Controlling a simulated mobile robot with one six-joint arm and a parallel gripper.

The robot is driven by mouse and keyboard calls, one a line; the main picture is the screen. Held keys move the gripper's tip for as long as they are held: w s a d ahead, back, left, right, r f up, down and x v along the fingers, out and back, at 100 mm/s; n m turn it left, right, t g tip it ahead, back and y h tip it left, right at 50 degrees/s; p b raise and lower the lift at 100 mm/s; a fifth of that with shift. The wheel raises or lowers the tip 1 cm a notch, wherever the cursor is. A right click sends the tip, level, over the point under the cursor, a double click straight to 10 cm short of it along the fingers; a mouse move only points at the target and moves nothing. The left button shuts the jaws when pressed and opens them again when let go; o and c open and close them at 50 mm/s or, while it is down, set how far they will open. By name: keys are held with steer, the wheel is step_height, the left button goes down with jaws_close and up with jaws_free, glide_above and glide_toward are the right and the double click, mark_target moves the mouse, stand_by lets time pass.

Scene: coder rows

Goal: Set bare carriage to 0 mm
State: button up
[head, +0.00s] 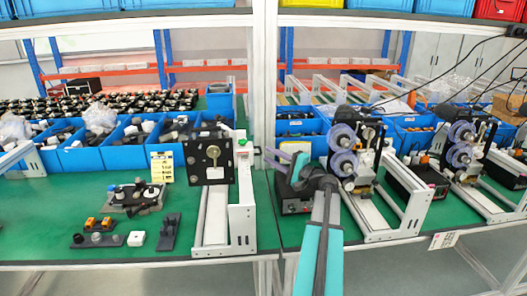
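The bare carriage appears to be the black square plate (208,157) with a pale knob and lever. It stands upright at the far part of a white rail (213,215) on the left bench. Any scale or millimetre reading is too small to make out. My gripper (287,163) is right of this plate, over the right bench near a black control box (292,197). Its pale purple fingers look spread apart, with nothing seen between them. My arm hides part of the bench and the box.
Two coder units with purple reels (342,150) (462,145) stand on rails to the right. A white post (264,95) rises between the benches. Loose parts (135,198) lie on the green left bench. Blue bins (130,145) line the back.

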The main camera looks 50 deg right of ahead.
steer(key=shift+w+a+r+p, duration=0.15)
steer(key=shift+w+p, duration=0.1)
steer(key=shift+w, duration=0.8)
steer(key=shift+w+r+p, duration=0.1)
steer(key=shift+w+p, duration=0.1)
steer(key=shift+w, duration=0.85)
steer(key=shift+c, duration=0.4)
jaws_close()
